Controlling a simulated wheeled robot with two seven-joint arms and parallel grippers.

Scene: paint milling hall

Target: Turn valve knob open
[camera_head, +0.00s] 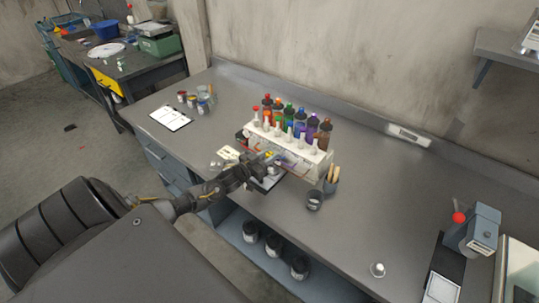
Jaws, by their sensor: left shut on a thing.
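A paint dispenser (302,152) stands on the grey bench, with a row of coloured bottles on top and white nozzle-like parts along its front. My left arm reaches in from the lower left. My left gripper (264,170) is at the dispenser's front, left of its middle, and is shut on a small part there. This part appears to be the valve knob, but the fingers mostly hide it, so its turn angle cannot be told. My right gripper is out of view.
A dark cup (314,200) and a holder with wooden-handled tools (331,181) stand right of the gripper. A clipboard (170,117) and small jars (192,101) lie to the left. A blue-grey device with a red ball (474,230) stands far right. The bench's middle right is mostly clear.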

